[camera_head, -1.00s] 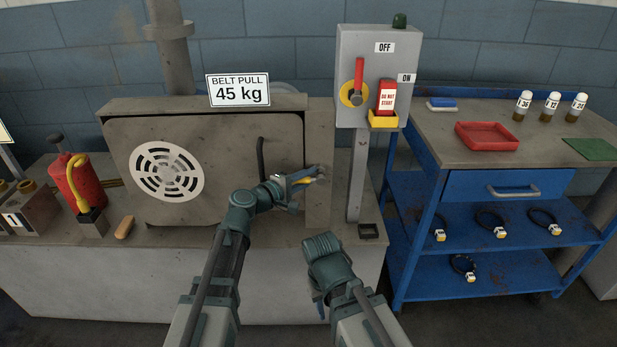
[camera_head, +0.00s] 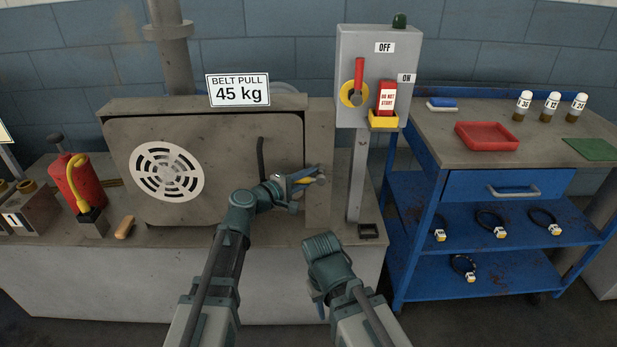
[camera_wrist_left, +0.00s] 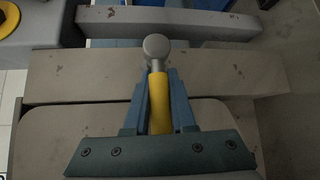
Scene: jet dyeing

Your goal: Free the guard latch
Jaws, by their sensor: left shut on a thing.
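The guard latch is a yellow lever with a round grey knob (camera_head: 321,179) at the right edge of the grey guard (camera_head: 225,125). In the left wrist view its yellow shaft (camera_wrist_left: 160,98) runs between the blue fingers, with the knob beyond the fingertips. My left gripper (camera_head: 302,179) is shut on this lever. My right gripper (camera_head: 319,305) hangs low in front of the bench, apart from the latch, mostly hidden behind its own wrist. I cannot see its jaws well enough to judge them.
A switch box (camera_head: 376,78) with a red lever stands on a post right of the guard. A dark bent rod (camera_head: 261,158) stands near the left gripper. A blue trolley (camera_head: 492,184) is at the right. A red canister (camera_head: 80,182) stands at the left.

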